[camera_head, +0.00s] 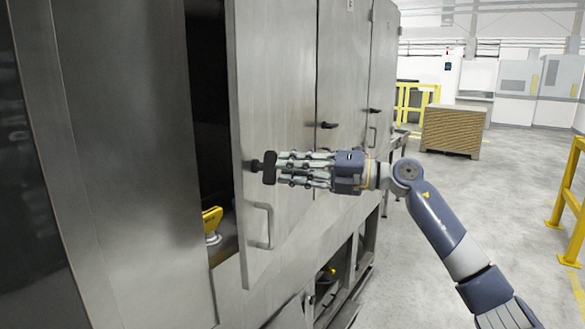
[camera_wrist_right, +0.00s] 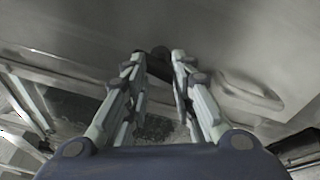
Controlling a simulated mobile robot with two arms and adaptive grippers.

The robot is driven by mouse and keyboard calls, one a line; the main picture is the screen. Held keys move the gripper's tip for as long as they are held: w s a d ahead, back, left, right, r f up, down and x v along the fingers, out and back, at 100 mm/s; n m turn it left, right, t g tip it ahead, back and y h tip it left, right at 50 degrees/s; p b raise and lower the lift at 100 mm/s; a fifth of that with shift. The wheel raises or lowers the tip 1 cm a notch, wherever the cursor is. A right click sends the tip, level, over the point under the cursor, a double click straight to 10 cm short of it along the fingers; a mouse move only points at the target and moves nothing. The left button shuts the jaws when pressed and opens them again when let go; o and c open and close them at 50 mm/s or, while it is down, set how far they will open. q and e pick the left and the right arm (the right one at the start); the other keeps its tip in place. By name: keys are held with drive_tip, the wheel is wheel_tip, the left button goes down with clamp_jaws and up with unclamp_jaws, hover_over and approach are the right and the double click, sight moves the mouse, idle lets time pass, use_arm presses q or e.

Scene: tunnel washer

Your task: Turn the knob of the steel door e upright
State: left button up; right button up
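The steel door (camera_head: 270,90) nearest to me stands ajar, with a dark gap on its left side. Its black knob (camera_head: 256,165) is near the door's left edge, above a curved steel handle. My right gripper (camera_head: 271,168) reaches in from the right, level with the knob, its fingertips at it. In the right wrist view the dark knob (camera_wrist_right: 159,64) lies between the two fingertips, which partly hide it. Whether both fingers press on it is not clear, and its exact tilt is hard to read. My left gripper is not in view.
More steel doors (camera_head: 343,75) with black knobs, their levers lying level, continue to the right. A yellow part (camera_head: 211,217) shows inside the open gap. Yellow railings (camera_head: 567,200) and a brown stack (camera_head: 453,130) stand farther off.

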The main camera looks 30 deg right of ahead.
clamp_jaws()
drive_tip(key=shift+o, duration=2.2)
unclamp_jaws()
drive_tip(key=v, duration=1.2)
